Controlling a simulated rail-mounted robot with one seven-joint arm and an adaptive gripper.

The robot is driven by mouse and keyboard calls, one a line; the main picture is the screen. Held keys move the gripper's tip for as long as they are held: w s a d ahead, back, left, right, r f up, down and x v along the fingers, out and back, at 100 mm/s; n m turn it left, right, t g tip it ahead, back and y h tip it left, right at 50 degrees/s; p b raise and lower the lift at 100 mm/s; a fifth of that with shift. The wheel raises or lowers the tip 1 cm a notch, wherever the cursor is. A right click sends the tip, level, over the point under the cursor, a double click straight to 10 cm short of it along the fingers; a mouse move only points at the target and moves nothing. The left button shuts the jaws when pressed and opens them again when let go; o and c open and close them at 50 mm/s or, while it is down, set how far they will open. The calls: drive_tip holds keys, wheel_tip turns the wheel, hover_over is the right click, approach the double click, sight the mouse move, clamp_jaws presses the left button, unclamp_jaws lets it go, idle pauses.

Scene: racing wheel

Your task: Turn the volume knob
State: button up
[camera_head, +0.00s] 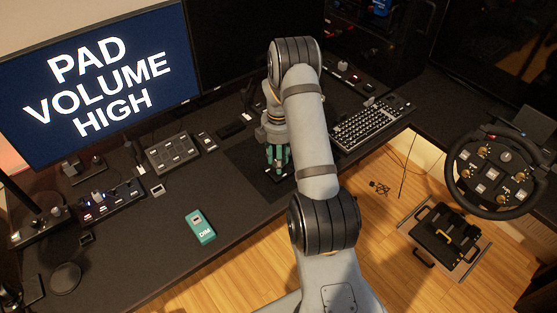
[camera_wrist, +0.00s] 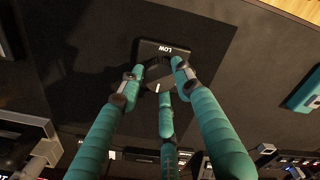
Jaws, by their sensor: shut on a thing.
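A dark volume knob (camera_wrist: 158,76) with a white mark sits on a small black base (camera_wrist: 150,46) in the wrist view. The base has a white "LOW" label, upside down in this view. My gripper (camera_wrist: 157,82), with three teal fingers, is shut on the knob, fingertips around its sides. In the head view my gripper (camera_head: 278,170) reaches down to the desk, and its fingers mostly hide the knob. The monitor (camera_head: 100,85) at the left reads "PAD VOLUME HIGH".
The desk (camera_head: 150,240) holds a keyboard (camera_head: 370,124) right of my gripper, a button box (camera_head: 173,152) to its left and a teal "DIM" device (camera_head: 200,226) nearer the front. A racing wheel (camera_head: 493,172) stands far right. The front-left desk has bare room.

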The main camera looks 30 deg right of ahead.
drive_tip(key=c, duration=0.3)
